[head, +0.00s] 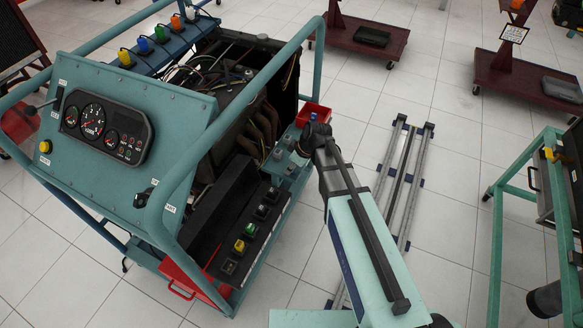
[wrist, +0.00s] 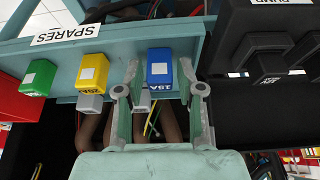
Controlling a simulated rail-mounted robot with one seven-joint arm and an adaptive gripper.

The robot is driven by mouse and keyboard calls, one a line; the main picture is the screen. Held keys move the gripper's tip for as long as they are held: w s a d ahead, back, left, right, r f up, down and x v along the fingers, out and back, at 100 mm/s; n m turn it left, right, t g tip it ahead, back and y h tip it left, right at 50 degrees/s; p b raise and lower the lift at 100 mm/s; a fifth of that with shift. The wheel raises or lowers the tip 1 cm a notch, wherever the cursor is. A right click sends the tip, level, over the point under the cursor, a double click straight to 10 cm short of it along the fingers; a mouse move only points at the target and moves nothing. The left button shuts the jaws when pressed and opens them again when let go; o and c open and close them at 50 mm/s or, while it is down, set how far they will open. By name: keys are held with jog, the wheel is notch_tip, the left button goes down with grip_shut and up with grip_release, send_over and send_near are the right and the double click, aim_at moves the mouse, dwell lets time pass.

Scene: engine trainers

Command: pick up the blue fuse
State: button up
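The blue fuse (wrist: 159,67) stands in the spares rack (wrist: 120,58) in the wrist view, with a white square and a "15A" mark. My gripper (wrist: 160,75) is open, with one finger on each side of the blue fuse and visible gaps between them. A yellow fuse (wrist: 92,72) and a green fuse (wrist: 39,77) stand to its left. In the head view my gripper (head: 312,134) is at the right side of the engine trainer (head: 131,175), mostly hidden by my arm. A small blue patch (head: 312,116) shows at its tip.
A black fuse box (wrist: 262,60) is close to the right of my gripper in the wrist view. A red bin (head: 322,109) is beside the gripper in the head view. Frame bars (head: 235,95) surround the trainer. Several coloured parts, one blue (head: 143,45), sit on its back rail.

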jog(key=shift+a+f, duration=0.1)
jog(key=shift+f, duration=0.1)
jog(key=c, duration=0.6)
jog(key=shift+r, duration=0.1)
